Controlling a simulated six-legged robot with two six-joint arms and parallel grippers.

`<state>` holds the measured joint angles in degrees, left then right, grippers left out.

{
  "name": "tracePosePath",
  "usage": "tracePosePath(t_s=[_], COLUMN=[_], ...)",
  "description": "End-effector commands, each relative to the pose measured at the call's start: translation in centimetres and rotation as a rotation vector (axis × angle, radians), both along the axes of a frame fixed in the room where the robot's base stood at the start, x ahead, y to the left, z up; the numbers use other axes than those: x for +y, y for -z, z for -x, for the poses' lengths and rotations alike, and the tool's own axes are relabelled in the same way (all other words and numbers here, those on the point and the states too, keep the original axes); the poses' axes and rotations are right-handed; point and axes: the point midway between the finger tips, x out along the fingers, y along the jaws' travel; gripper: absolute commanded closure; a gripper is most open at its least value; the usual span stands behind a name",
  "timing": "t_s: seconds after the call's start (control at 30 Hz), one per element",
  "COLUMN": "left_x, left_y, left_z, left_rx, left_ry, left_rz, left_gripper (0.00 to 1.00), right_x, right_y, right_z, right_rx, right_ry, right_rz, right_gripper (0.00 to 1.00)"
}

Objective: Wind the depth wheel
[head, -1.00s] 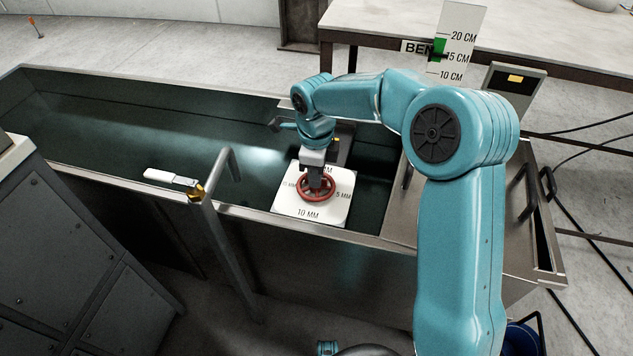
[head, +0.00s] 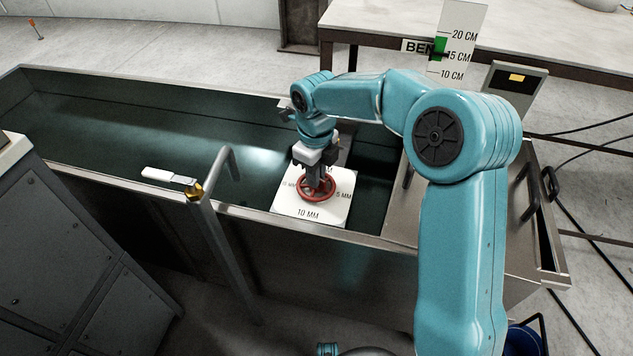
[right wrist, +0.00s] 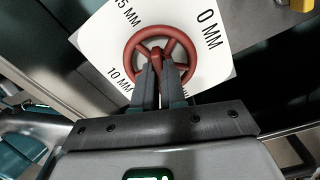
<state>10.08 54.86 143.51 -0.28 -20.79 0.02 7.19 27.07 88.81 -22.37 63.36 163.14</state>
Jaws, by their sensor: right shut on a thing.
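The red depth wheel (head: 331,191) lies on a white dial plate (head: 309,215) marked in MM, at the near edge of the tank. My right gripper (head: 317,183) comes down on the wheel from above. In the right wrist view the wheel (right wrist: 146,39) has spokes and a hub, and my right gripper's fingers (right wrist: 160,75) are closed at its middle, on a spoke or the hub; which one is hard to tell. The marks 0 MM, 10 MM and another ending in 5 MM show there. My left gripper is not in view.
The long dark tank (head: 120,130) runs to the left. A depth scale (head: 458,45) in CM, a small display box (head: 514,82) and a table (head: 560,40) are behind.

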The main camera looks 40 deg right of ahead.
Motion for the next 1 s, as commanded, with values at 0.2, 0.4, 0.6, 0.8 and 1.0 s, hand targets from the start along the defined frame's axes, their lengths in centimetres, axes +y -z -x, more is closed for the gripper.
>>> tracePosePath(t_s=[0.2, 0.4, 0.6, 0.8, 1.0], left_x=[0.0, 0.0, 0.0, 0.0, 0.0], left_y=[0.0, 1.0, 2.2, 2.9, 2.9], left_z=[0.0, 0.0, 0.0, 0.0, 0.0], left_rx=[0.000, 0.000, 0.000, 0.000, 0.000], left_ry=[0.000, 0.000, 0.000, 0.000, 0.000], left_rz=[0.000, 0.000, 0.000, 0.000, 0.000], left_gripper=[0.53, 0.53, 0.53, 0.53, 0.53], right_x=[0.0, 0.0, 0.0, 0.0, 0.0], right_y=[0.0, 0.3, 0.2, 0.1, 0.0], right_z=[0.0, -0.1, -0.1, -0.1, 0.0], right_rx=[-0.001, -0.004, -0.005, -0.004, -0.002], right_ry=[0.004, 0.105, 0.144, 0.172, 0.177], right_rz=[0.001, 0.001, 0.001, 0.001, 0.000], right_gripper=[1.00, 1.00, 1.00, 1.00, 1.00])
